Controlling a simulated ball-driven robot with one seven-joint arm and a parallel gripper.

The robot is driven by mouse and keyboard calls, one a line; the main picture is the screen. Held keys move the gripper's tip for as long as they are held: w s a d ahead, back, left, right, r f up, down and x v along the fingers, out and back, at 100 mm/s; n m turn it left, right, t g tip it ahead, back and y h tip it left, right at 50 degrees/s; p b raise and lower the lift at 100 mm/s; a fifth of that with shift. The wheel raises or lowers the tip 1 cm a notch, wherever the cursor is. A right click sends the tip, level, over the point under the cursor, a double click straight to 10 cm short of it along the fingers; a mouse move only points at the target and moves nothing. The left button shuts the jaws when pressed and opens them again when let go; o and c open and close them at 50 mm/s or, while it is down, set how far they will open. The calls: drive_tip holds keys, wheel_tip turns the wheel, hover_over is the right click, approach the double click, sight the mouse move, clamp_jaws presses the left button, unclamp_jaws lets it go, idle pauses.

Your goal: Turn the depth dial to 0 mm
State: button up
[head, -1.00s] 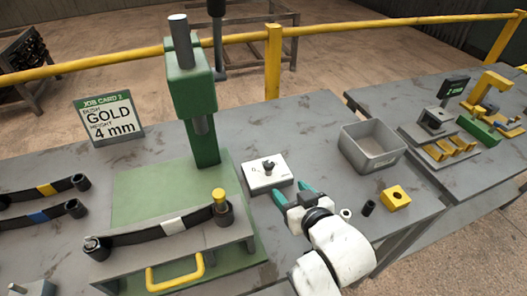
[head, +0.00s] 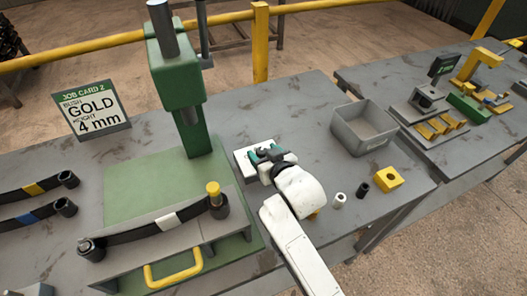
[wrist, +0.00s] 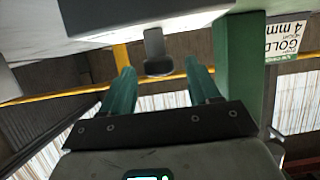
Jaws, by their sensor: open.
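The depth dial is a white plate (head: 242,160) with a dark knob, on the bench right of the green press (head: 190,90). In the head view my gripper (head: 265,153) covers most of the plate, and the knob is largely hidden. A gap shows between the knob and each finger. The dial's reading cannot be made out.
A job card (head: 92,108) reads gold, 4 mm. A grey bin (head: 338,128), a yellow block (head: 388,179) and small bushes (head: 340,199) lie right of my arm. A leaf spring with a gold bush (head: 213,188) sits in the press fixture on the left.

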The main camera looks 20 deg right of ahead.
drive_tip(key=shift+w+f, duration=0.15)
drive_tip(key=shift+w, duration=0.15)
drive_tip(key=shift+c, duration=0.2)
drive_tip(key=c, duration=1)
